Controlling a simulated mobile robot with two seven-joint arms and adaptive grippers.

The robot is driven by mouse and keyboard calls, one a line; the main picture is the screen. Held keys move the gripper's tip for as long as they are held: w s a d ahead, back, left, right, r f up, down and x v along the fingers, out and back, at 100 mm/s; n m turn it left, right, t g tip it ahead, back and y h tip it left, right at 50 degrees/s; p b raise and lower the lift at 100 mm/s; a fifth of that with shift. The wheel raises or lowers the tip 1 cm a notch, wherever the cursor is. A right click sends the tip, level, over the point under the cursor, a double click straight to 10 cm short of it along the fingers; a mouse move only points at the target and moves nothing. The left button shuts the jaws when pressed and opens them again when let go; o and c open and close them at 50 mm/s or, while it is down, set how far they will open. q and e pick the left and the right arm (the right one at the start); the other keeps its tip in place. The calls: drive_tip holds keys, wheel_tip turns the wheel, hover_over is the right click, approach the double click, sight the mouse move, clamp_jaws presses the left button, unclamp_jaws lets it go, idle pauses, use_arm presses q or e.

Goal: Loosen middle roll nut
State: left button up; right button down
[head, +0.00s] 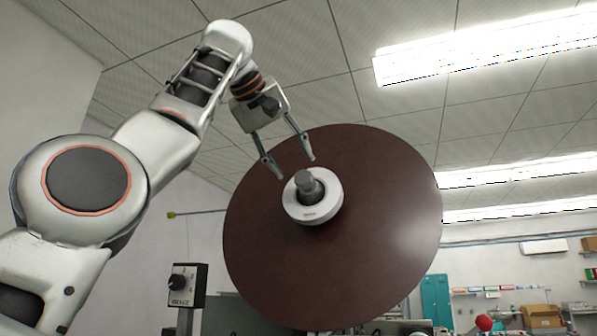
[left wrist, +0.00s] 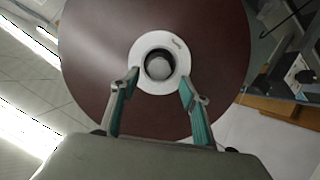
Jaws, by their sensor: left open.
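The roll nut (head: 326,205) is a white ring around a grey shaft end (head: 308,184), in front of a large dark red-brown disc (head: 370,235). In the left wrist view the nut (left wrist: 146,83) and the shaft end (left wrist: 159,66) lie just beyond the fingers. My left gripper (head: 293,168) is open and empty, above and left of the nut in the head view. In the left wrist view its fingertips (left wrist: 160,82) appear on both sides of the nut's near edge. I cannot tell whether they touch it. My right gripper is not in view.
A control box with a black knob (head: 187,285) stands at the lower left. A thin rod with a yellow tip (head: 171,215) points left beside the disc. Shelves with boxes (head: 540,316) and a red ball-shaped knob (head: 484,322) are at the lower right.

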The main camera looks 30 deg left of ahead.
use_arm(q)
drive_tip(key=shift+v, duration=1)
drive_tip(key=shift+s, duration=0.15)
